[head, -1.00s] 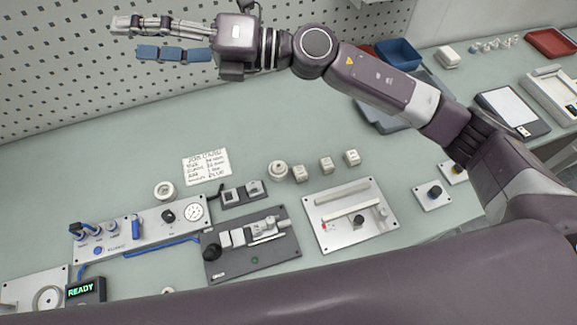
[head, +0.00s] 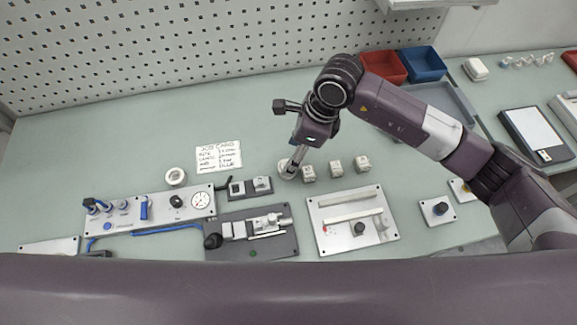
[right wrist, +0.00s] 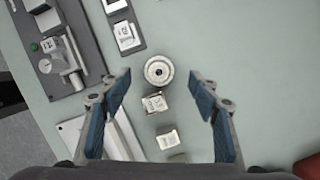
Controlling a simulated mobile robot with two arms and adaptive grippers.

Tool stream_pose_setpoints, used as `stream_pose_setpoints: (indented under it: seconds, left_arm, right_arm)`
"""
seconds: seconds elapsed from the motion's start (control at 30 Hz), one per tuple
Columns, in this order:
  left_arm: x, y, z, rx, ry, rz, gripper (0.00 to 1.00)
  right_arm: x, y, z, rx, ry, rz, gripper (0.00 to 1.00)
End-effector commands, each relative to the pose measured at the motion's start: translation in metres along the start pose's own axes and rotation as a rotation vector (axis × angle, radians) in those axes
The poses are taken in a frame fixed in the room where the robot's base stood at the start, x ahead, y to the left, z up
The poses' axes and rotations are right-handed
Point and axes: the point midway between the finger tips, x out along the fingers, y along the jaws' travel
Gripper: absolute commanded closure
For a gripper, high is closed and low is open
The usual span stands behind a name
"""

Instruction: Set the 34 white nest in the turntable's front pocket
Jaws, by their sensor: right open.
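My right gripper (head: 294,162) points down over the row of small white parts, open. In the head view these are the round part (head: 284,171) and blocks (head: 308,173). I cannot read which is the 34 nest. The turntable cannot be made out with certainty. My left gripper is not in view.
A dark two-block stand (head: 250,196) and a dark fixture plate (head: 278,248) lie left of the row. A light plate with bars (head: 382,236) lies in front. A gauge panel (head: 150,220), white ring (head: 175,177) and job card (head: 219,159) are further left. Bare table lies behind.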

Motion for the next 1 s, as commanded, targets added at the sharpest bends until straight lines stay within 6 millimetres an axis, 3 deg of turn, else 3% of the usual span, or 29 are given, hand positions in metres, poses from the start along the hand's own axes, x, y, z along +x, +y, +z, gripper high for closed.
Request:
stream_pose_setpoints:
  seconds: [0.3,0.5,0.73,1.0]
  left_arm:
    - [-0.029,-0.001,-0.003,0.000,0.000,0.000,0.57]
    - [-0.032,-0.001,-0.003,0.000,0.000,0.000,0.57]
    - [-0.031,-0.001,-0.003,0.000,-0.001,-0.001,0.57]
    - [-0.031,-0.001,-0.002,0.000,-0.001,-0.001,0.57]
  right_arm:
    - [0.034,0.003,-0.008,0.003,0.001,0.005,0.44]
    - [0.055,0.002,-0.007,0.001,-0.002,0.002,0.44]
    - [0.057,0.001,-0.008,0.000,-0.002,0.001,0.44]
    - [0.057,0.001,-0.008,0.000,-0.003,0.000,0.72]
